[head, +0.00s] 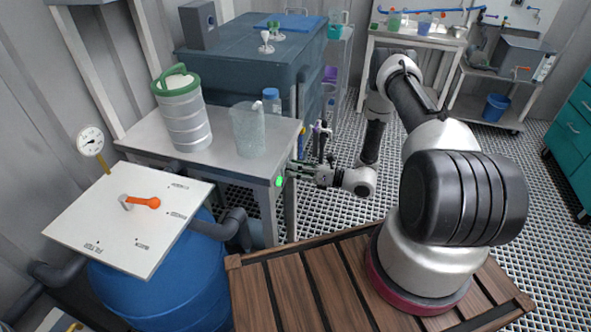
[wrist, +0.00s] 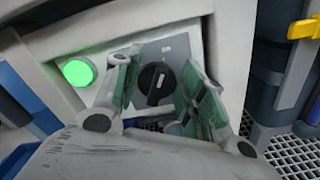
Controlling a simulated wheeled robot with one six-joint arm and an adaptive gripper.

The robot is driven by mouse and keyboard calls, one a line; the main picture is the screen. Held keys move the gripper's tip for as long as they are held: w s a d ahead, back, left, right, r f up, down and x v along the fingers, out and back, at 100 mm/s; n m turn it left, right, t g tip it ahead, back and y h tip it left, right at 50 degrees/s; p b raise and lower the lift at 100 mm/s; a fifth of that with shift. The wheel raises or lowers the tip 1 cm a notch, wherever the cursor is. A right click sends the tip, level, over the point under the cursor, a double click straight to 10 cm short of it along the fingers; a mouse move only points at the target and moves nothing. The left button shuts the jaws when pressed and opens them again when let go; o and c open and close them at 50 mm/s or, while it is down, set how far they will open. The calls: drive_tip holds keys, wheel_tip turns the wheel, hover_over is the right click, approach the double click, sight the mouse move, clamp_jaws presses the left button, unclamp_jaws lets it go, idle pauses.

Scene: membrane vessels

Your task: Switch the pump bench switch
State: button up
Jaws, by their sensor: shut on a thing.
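The pump bench switch is a black rotary knob (wrist: 157,85) with a pale pointer mark, on a grey plate (wrist: 178,47) in the bench's front panel. My gripper (wrist: 165,98) has one finger on each side of the knob and is shut on it. The pointer mark stands nearly upright in the wrist view, slightly tilted. A small mark on the plate above the knob is too small to read surely. A round green lamp (wrist: 78,72) left of the knob is lit. In the head view my gripper (head: 296,171) is at the bench's right side, and the knob is hidden.
The bench (head: 222,160) carries a ribbed canister (head: 183,117) with a green handle, a clear beaker (head: 248,131) and a blue-capped bottle (head: 271,103). A blue drum (head: 170,285) with a white panel (head: 130,222) and orange lever (head: 141,202) stands at left. Grated floor lies right of the bench.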

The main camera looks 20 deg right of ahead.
drive_tip(key=o, duration=0.9)
drive_tip(key=v, duration=1.2)
